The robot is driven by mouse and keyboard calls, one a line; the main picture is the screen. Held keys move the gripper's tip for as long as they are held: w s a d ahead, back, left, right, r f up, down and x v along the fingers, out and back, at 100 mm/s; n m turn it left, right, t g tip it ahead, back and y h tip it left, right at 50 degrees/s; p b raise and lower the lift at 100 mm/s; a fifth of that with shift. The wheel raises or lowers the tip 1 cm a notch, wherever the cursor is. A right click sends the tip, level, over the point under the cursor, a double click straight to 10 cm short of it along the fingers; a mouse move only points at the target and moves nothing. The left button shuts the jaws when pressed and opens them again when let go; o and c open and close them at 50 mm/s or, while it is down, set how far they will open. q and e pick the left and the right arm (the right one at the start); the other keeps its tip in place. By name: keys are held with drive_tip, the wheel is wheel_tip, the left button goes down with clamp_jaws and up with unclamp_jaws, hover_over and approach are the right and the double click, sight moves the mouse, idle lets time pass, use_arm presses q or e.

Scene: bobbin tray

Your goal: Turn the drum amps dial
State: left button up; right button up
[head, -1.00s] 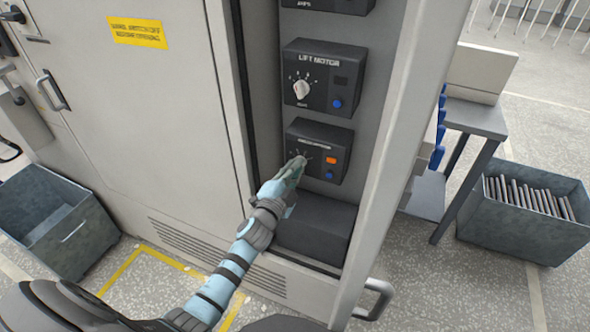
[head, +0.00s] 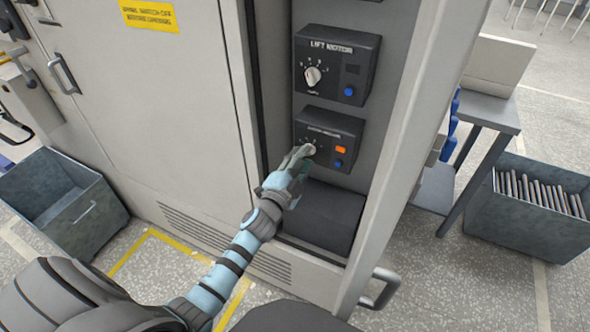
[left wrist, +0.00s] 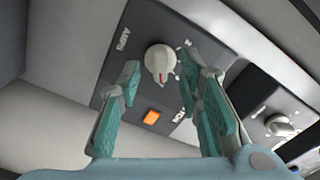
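The lower dark control box (head: 343,128) sits in the open cabinet bay; its label is too blurred to read in the head view. Its pale round dial (head: 308,149) is at the left of its face. In the left wrist view the dial (left wrist: 160,62) shows a red pointer mark, with what looks like "AMPS" lettering beside it. An orange lamp (left wrist: 151,117) is on the same face. My left gripper (head: 301,160) is just in front of the dial. Its fingers (left wrist: 163,88) are apart, with nothing between them, and the dial lies beyond their tips. My right gripper is out of view.
The LIFT MOTOR box (head: 338,65) with its own knob is above. A plain dark block (head: 322,215) is below. The cabinet's door frame (head: 395,150) stands close on the right. Grey bins stand on the floor at left (head: 60,205) and right (head: 530,215).

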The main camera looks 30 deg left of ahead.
use_arm(q)
drive_tip(key=s, duration=1)
drive_tip(key=shift+s+d, duration=0.3)
drive_tip(key=shift+s, duration=0.05)
drive_tip(key=s+a+f+n+g, duration=0.1)
drive_tip(key=s+f+n+g, duration=0.3)
drive_tip(key=f, duration=0.6)
drive_tip(key=s+a+f+g, duration=0.15)
drive_tip(key=s+f, duration=0.35)
drive_tip(key=f, duration=0.5)
drive_tip(key=s+a+f+n+g, duration=0.1)
drive_tip(key=s+f+n+g, duration=0.3)
drive_tip(key=f, duration=0.6)
drive_tip(key=s+d+f+n+g, duration=0.1)
drive_tip(key=s+f, duration=0.3)
drive_tip(key=s, duration=0.5)
drive_tip(key=s+d+f+n+g+p, duration=0.1)
drive_tip(key=s+f+g, duration=0.3)
drive_tip(key=s, duration=0.5)
drive_tip(key=s+d+f+n+g, duration=0.1)
drive_tip(key=s+f, duration=0.3)
drive_tip(key=s, duration=0.5)
drive_tip(key=shift+s+d+f+g, duration=0.15)
drive_tip(key=shift+d+f+g, duration=0.15)
drive_tip(key=shift+d+g, duration=0.25)
